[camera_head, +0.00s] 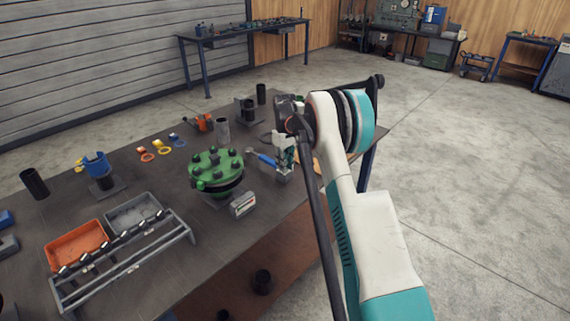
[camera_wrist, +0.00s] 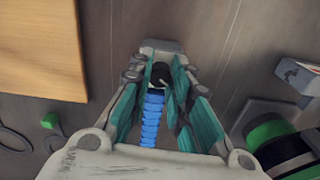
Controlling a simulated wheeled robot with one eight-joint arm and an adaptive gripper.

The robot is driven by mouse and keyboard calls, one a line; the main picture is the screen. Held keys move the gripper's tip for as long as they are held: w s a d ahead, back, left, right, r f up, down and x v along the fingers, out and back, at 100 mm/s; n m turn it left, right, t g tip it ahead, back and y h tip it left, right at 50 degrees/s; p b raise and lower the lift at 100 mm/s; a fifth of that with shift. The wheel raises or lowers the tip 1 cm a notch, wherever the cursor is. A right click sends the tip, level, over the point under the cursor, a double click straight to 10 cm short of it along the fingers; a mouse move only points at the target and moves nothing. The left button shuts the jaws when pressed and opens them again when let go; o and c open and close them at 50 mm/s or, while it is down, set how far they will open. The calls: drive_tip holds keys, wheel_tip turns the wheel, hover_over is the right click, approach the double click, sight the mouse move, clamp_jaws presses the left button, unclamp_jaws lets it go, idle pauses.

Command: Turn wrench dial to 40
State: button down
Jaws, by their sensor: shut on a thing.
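The wrench (camera_head: 264,159) has a blue handle and lies at the middle right of the workbench, beside the green flange. In the wrist view its ribbed blue handle (camera_wrist: 152,122) runs between my fingers to a dark end piece (camera_wrist: 160,74). My gripper (camera_head: 284,157) points down at the wrench. In the wrist view my gripper (camera_wrist: 160,80) has its teal finger pads around the dark end and is shut on the wrench. Any dial numbers are hidden or too small to read.
The green flange (camera_head: 217,169) with several dark bolts stands left of my gripper. A small grey display box (camera_head: 243,204) is by it. An orange tray (camera_head: 76,246), a grey tray (camera_head: 134,212) and a metal rack (camera_head: 126,268) are at the front left. A wooden board (camera_wrist: 40,45) lies nearby.

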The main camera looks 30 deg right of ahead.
drive_tip(key=shift+m, duration=0.3)
drive_tip(key=c, duration=1.4)
unclamp_jaws()
drive_tip(key=shift+c, duration=0.2)
wheel_tip(320, 180, up, 12)
